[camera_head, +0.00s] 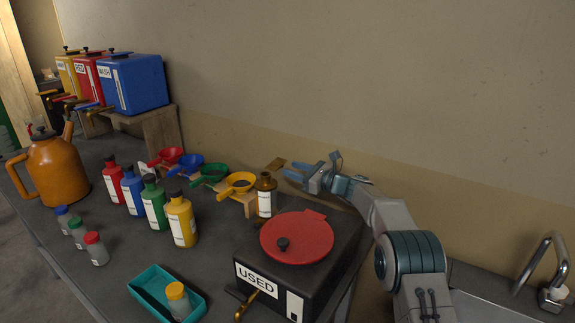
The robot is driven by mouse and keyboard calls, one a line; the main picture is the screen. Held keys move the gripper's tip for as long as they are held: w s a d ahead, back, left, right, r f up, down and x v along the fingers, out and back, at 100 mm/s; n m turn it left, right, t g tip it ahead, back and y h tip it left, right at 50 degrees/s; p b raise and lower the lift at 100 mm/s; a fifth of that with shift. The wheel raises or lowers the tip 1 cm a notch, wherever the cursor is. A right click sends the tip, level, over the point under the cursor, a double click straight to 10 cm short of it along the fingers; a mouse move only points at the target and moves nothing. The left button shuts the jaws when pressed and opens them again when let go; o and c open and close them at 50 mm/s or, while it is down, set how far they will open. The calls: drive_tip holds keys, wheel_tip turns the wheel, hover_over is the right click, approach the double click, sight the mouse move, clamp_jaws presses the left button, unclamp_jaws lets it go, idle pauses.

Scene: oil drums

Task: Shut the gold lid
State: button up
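My gripper (300,173) is at the end of my arm, near the wall, behind the black USED box. It points left, toward the gold piece. The gap between its fingers is too small to judge, and I see nothing clearly held.
The black USED box (262,293) with a round red lid (297,238) stands in front of my arm. Left are colored funnels (238,184), several bottles (181,220) and a teal tray (150,284). An orange can (55,170) and colored tanks (138,84) stand farther left.

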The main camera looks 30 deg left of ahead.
drive_tip(key=a, duration=0.3)
drive_tip(key=shift+w+a+p, duration=0.1)
drive_tip(key=shift+p, duration=0.3)
drive_tip(key=shift+c, duration=0.4)
clamp_jaws()
